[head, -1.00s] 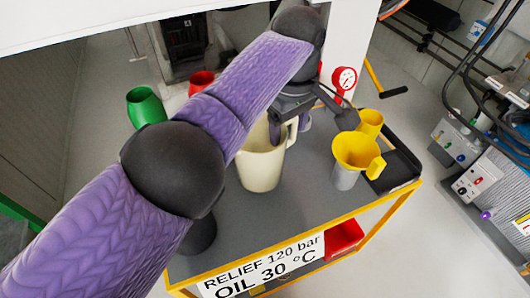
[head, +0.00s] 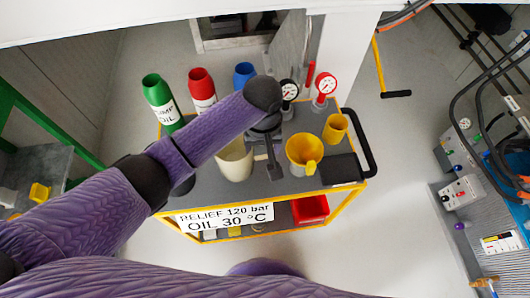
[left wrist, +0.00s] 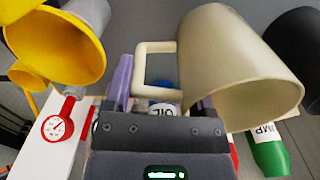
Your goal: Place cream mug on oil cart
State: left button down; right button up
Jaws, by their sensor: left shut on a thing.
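The cream mug (head: 235,162) is at the middle of the oil cart (head: 285,186), upright in the head view and partly covered by my left arm. In the left wrist view the mug (left wrist: 235,70) fills the upper right, its handle (left wrist: 150,65) reaching between the fingers. My left gripper (head: 270,150) is at the mug's right side, shut on its handle; it also shows in the left wrist view (left wrist: 160,105). I cannot tell whether the mug's base touches the cart top. My right gripper is not in view.
A yellow funnel (head: 304,150) and a yellow cup (head: 336,127) stand right of the mug. Green (head: 160,103), red (head: 202,90) and blue (head: 244,72) bottles and a red gauge (head: 325,86) line the back. A black tray (head: 340,169) is at the right end.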

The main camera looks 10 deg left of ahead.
aim_at(263, 156)
pick_arm(q)
notch_tip(263, 156, down, 4)
jog(key=shift+b, duration=0.9)
jog(key=shift+r, duration=0.2)
jog(key=shift+c, duration=1.8)
grip_release()
jog(key=shift+f, duration=0.1)
jog(key=o, duration=0.4)
jog(key=shift+c, duration=0.2)
notch_tip(263, 156, up, 12)
jog(key=p, duration=0.7)
jog(key=shift+d+f+p, duration=0.1)
jog(key=shift+f+p, duration=0.1)
jog(key=shift+p, duration=0.1)
jog(key=shift+r, duration=0.4)
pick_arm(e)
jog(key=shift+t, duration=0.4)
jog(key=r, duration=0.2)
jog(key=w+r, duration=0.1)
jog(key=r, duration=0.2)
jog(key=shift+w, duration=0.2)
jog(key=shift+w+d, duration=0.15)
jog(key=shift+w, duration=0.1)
